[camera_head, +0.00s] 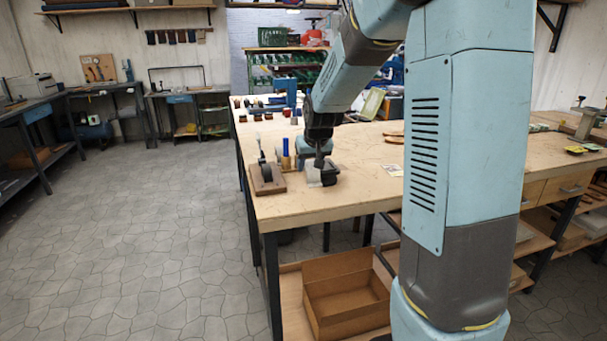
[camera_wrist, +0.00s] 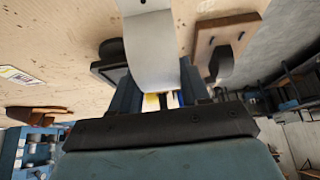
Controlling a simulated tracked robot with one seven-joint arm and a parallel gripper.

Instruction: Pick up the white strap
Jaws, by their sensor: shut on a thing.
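The white strap (camera_wrist: 152,50) shows in the wrist view as a pale, wide band with a small dark hole near its end. It runs from the top of the view down between the fingers of my gripper (camera_wrist: 155,98). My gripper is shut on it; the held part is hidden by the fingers. In the head view my gripper (camera_head: 322,165) is low over the near left end of the wooden workbench (camera_head: 290,205), where the strap shows only as a small pale patch. I cannot tell whether the strap touches the bench.
A wooden block with a dark upright tool (camera_head: 267,178) stands just left of my gripper, with a blue pen-like item (camera_head: 285,147) behind it. Small goods line the bench's far end. An open cardboard box (camera_head: 345,298) sits on the shelf below. The bench's front edge is close.

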